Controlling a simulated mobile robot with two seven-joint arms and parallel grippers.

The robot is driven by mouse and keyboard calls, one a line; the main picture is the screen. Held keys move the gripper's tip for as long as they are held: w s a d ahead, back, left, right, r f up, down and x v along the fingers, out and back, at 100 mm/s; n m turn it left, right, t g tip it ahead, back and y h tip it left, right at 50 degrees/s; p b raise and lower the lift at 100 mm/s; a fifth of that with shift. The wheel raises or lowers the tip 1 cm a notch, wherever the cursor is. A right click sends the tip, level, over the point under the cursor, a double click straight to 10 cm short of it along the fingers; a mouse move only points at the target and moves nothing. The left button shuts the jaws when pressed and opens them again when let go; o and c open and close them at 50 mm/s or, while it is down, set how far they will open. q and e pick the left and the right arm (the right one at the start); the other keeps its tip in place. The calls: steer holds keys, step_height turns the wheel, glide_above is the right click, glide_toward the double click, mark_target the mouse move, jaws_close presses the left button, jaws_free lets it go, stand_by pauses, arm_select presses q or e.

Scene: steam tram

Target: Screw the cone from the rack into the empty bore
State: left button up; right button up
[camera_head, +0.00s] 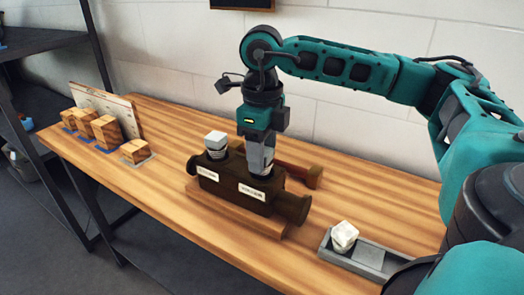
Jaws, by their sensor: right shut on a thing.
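My right gripper (261,166) points straight down over the right part of the dark brown valve body (234,188), its fingers shut. The cone in its fingers is mostly hidden by them, and the bore below is hidden too. I cannot tell how deep the cone sits. A white-topped cone (215,143) stands upright in the left part of the body. Another white piece (344,235) stands tilted in the grey rack (370,258) at the table's right front. My left gripper is not in view.
The body rests on a wooden base board (238,219) on the wooden table (170,200). A reddish-brown bar (306,175) lies behind it. Several wooden blocks (105,131) and an upright board (110,106) stand at the left. The table's left front is clear.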

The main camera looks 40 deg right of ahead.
steer(key=shift+m, duration=0.3)
steer(key=m, duration=0.2)
steer(key=shift+m, duration=1)
steer(key=shift+m, duration=1.3)
steer(key=o, duration=1.8)
steer(key=shift+r+p, duration=0.2)
steer(key=shift+p, duration=0.1)
